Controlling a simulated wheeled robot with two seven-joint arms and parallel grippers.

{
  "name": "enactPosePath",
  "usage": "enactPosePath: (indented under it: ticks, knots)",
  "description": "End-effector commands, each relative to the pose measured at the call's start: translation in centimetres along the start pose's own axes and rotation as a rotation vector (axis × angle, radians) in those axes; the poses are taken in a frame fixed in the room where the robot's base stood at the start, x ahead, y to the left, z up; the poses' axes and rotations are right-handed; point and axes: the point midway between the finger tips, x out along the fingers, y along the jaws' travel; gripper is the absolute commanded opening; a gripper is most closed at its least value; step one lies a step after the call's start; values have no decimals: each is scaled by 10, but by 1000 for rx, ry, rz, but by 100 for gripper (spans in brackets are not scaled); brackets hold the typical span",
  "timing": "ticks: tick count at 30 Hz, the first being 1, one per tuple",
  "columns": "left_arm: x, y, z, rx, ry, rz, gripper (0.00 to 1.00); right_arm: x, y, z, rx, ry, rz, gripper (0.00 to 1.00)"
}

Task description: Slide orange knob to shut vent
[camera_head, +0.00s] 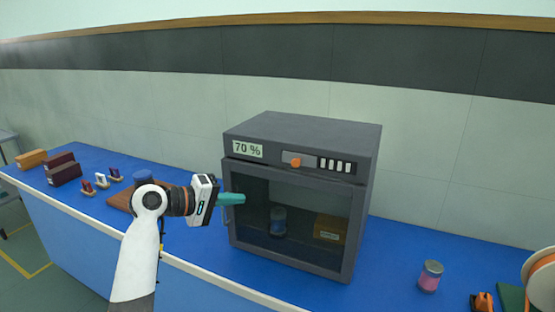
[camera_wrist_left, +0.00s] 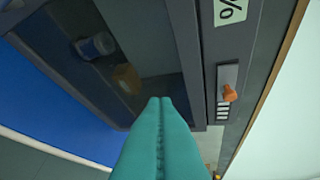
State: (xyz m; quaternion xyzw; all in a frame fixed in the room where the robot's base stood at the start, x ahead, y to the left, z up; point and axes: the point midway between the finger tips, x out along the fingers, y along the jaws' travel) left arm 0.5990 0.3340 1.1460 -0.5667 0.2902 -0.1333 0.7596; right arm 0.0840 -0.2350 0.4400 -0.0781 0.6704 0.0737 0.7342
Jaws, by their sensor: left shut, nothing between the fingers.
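The orange knob (camera_head: 295,162) sits on a light slider plate on the upper front panel of a dark grey cabinet (camera_head: 310,133). The vent, a row of several pale slots (camera_head: 336,166), is just right of the plate. In the left wrist view the knob (camera_wrist_left: 229,93) stands out from the panel, with the slots (camera_wrist_left: 223,111) beside it. My left gripper (camera_head: 243,198) has teal fingers pressed together and empty. It is in front of the glass door's left side, below and left of the knob. The fingers (camera_wrist_left: 160,102) also show in the left wrist view. My right gripper is not seen.
A display (camera_head: 248,149) reads 70 %. Behind the closed glass door are a jar (camera_head: 278,221) and a brown box (camera_head: 330,229). A pink jar (camera_head: 430,276) stands to the right on the blue bench (camera_head: 385,265). Boxes (camera_head: 63,172) and small items are at left.

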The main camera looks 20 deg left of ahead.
Motion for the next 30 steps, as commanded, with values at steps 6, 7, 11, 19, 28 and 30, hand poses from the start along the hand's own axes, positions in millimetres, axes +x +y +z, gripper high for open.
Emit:
enactPosePath:
  ticks: [6,7,11,19,28,30]
  knots:
    - [-36,-70,25,-71,15,-169,0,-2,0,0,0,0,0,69]
    - [-39,-73,26,-76,18,-179,0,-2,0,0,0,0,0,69]
    - [-42,-79,28,-83,21,-195,0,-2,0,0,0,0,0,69]
    - [-41,-79,28,-82,21,-193,0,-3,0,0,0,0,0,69]
    - [-6,-88,27,-87,26,-193,0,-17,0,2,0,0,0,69]
    - [8,-92,26,-85,25,-194,0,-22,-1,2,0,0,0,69]
